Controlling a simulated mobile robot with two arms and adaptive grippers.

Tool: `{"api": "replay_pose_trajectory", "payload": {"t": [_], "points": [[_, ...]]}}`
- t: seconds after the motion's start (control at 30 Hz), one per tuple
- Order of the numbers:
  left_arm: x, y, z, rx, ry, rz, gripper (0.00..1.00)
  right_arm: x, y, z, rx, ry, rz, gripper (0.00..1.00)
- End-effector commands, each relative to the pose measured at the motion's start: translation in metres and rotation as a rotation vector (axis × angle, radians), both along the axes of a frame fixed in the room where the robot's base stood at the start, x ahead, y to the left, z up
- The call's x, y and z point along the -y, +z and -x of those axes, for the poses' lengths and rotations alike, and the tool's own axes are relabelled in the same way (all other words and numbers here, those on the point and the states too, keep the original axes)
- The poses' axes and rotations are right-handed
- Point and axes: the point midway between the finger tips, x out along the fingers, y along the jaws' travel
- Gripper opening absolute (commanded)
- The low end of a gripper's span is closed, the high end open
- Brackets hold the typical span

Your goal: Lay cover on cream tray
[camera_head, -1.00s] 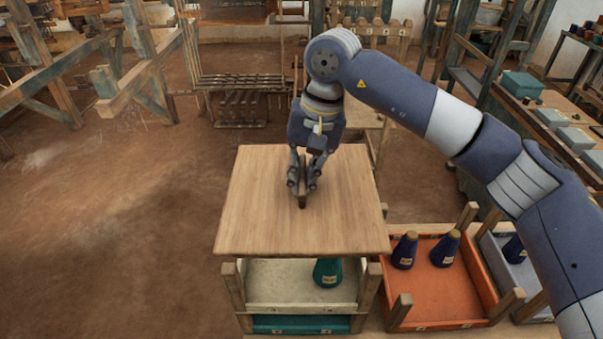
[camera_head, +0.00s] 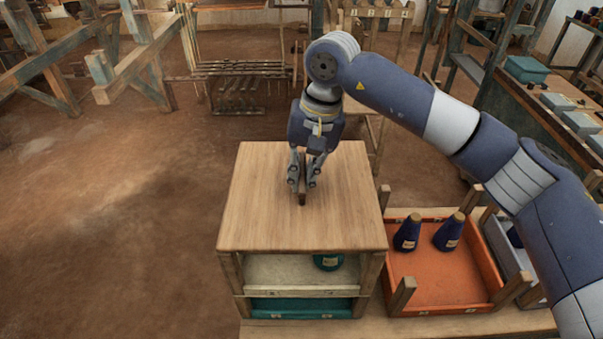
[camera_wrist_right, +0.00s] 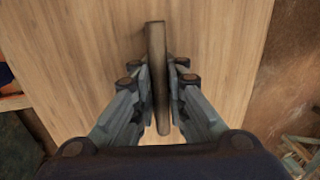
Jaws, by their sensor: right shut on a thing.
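The cover (camera_head: 260,215) is a flat square wooden board with a dark bar handle (camera_wrist_right: 156,60) standing on its top. My right gripper (camera_head: 303,188) is shut on the handle, with a finger on each side of it in the right wrist view. The cream tray (camera_head: 290,272) lies below the board and shows only at its open front. A teal cone (camera_head: 328,262) stands in it, its upper part hidden by the board. The board looks level and at the height of the tray's corner posts; whether it touches them I cannot tell. My left gripper is not in view.
A teal tray (camera_head: 300,307) lies under the cream one. An orange tray (camera_head: 440,285) with two dark blue cones (camera_head: 449,232) stands just to the right on the bench (camera_head: 400,328). A loom frame (camera_head: 150,65) stands at the far left. The floor at left is clear.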

Motion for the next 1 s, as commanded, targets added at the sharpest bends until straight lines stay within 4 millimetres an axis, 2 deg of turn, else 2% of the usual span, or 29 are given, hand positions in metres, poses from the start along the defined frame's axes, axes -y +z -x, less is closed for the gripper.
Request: {"api": "replay_pose_trajectory", "payload": {"t": [0.27,0.3,0.4,0.77,0.87,1.0], "points": [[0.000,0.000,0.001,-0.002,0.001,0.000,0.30,0.000,0.001,0.000,0.002,0.000,-0.002,0.00],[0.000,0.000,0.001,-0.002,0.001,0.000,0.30,0.000,0.001,0.000,0.002,0.000,-0.002,0.18],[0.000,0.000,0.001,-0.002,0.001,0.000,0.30,0.000,0.001,0.000,0.002,0.000,-0.001,0.36],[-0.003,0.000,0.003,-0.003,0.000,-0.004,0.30,0.001,0.002,0.000,0.000,0.000,0.000,0.36],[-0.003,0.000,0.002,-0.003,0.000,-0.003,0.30,0.002,0.012,-0.001,0.003,-0.002,0.000,0.36],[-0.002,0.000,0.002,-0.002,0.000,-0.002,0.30,0.007,0.038,-0.001,0.006,-0.002,-0.002,0.36]]}}
